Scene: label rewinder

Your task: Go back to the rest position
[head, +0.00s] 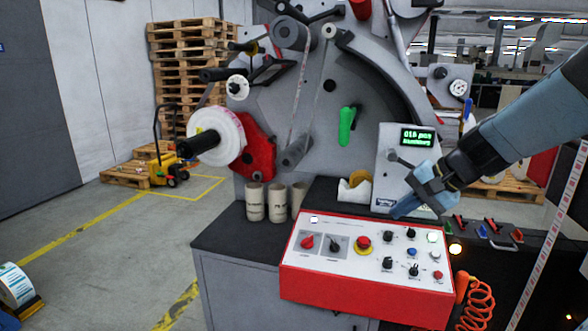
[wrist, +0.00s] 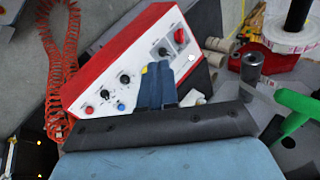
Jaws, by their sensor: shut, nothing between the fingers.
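My gripper (head: 408,204) reaches in from the right on my blue and black arm. Its fingers are together and empty, above the back right part of the red and white control panel (head: 290,262). I cannot tell the exact gap between the fingertips and the panel.
The label rewinder stands behind the panel, with a white label roll (head: 226,132), a green handle (head: 346,124) and a small display (head: 417,138). Cardboard cores (head: 254,202) stand left of the panel. A coiled orange hose (head: 478,303) hangs at right.

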